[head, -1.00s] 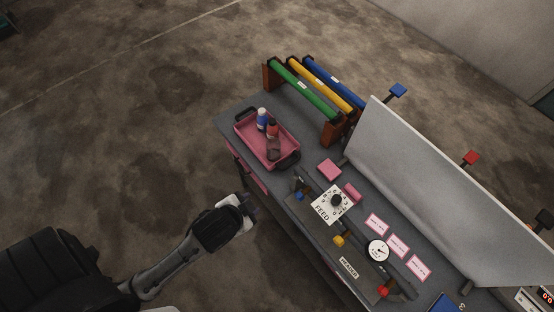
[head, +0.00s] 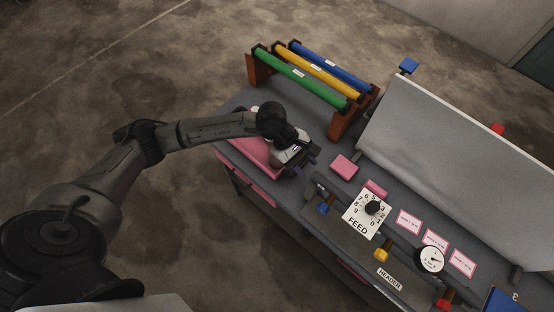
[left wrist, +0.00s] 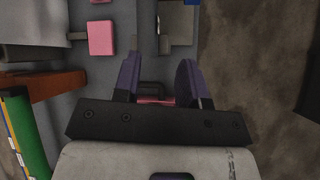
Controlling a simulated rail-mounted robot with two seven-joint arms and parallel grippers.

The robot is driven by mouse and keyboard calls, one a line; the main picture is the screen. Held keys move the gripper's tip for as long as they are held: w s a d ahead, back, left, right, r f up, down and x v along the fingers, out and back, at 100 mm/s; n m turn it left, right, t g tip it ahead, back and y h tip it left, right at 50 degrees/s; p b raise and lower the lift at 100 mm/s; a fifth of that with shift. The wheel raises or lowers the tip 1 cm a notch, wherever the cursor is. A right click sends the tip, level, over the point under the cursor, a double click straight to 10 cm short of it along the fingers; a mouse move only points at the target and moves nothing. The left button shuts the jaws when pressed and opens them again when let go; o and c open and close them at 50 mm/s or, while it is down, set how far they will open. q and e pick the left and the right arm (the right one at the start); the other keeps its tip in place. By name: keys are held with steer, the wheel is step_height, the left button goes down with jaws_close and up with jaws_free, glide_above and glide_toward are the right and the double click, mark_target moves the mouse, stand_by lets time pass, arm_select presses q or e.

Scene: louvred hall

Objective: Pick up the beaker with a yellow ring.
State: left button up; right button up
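I cannot make out a beaker with a yellow ring in either view. The pink tray (head: 247,148) sits at the left end of the grey bench, largely covered by my left arm, so what lies in it is hidden. My left gripper (head: 311,162) is over the tray's right end. In the left wrist view its two dark fingers (left wrist: 160,78) stand apart with nothing held between them. A pink strip of the tray and its dark handle (left wrist: 152,87) show between and beyond the fingers. My right gripper is in neither view.
A rack with green (head: 303,80), yellow (head: 326,84) and blue (head: 345,76) rollers stands behind the tray. A pink block (head: 344,166), a FEED dial (head: 366,212) and a tall pale panel (head: 447,165) lie to the right. Open floor is at the left.

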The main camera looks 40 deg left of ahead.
arm_select(q)
steer(key=w+a+f+m+g+y+b, duration=0.1)
steer(key=w+a+f+m+y+b, duration=0.15)
steer(key=a+y, duration=0.9)
steer(key=h+p, duration=0.3)
steer(key=h, duration=0.1)
glide_above(270, 163)
steer(key=shift+n+y, duration=0.25)
steer(key=f, duration=1.3)
steer(key=shift+w+a, duration=0.1)
steer(key=shift+w, duration=0.15)
steer(key=shift+a+f, duration=0.1)
steer(key=shift+f, duration=0.4)
jaws_close()
